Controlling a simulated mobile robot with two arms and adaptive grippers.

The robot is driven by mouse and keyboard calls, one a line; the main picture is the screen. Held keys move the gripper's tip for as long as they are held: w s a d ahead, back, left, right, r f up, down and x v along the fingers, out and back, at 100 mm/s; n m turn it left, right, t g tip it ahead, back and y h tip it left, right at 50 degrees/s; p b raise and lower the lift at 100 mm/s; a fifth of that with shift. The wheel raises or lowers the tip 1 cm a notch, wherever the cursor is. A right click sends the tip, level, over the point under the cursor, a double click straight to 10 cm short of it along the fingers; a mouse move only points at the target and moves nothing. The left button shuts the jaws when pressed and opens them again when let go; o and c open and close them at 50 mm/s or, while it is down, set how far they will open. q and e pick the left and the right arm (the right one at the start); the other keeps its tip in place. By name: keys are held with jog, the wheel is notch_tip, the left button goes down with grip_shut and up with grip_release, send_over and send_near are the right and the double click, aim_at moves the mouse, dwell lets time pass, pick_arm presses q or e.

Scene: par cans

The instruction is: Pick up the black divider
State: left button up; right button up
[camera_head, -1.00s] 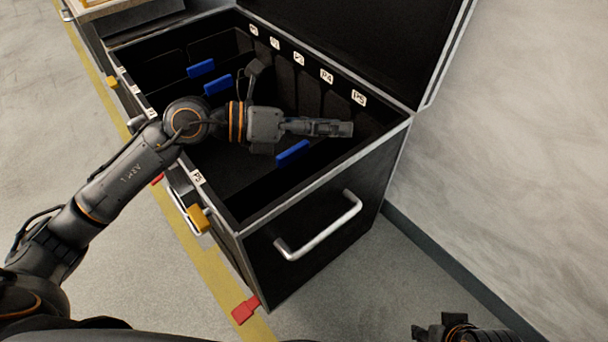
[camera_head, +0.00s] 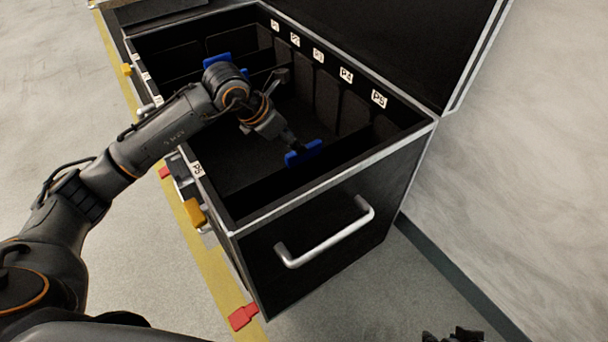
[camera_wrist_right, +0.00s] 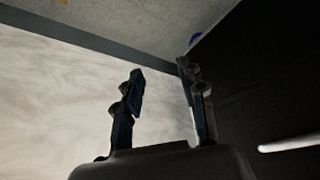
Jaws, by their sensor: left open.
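Black dividers with blue tabs stand in the open black case. The nearest divider (camera_head: 345,152), by the P5 label, has a blue tab (camera_head: 310,149) on its top edge. My left gripper (camera_head: 292,150) reaches down into the case with its fingers at this tab. The fingers are open, and partly hidden, so I cannot tell if they touch it. My right gripper (camera_wrist_right: 163,95) is open and empty, outside the case. In the head view only a bit of it shows at the bottom edge.
The case (camera_head: 330,185) has a raised lid (camera_head: 400,40) at the back, a metal handle (camera_head: 330,240) and red and yellow latches. Another blue tab (camera_head: 215,60) shows farther left, partly behind my left arm. A pale wall (camera_head: 530,150) stands at right.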

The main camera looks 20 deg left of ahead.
pick_arm(q)
jog(key=b, duration=0.1)
send_over(297, 171)
jog(key=w, duration=0.2)
jog(key=f, duration=0.2)
jog(key=d+f, duration=0.1)
jog(key=f, duration=0.1)
jog(key=shift+f, duration=0.3)
jog(key=shift+w, duration=0.1)
grip_shut()
pick_arm(e)
jog(key=w+a+r+t, duration=0.2)
jog(key=w+t, duration=0.1)
jog(key=w, duration=0.3)
jog(key=shift+r+y, duration=0.25)
jog(key=shift+y, duration=0.15)
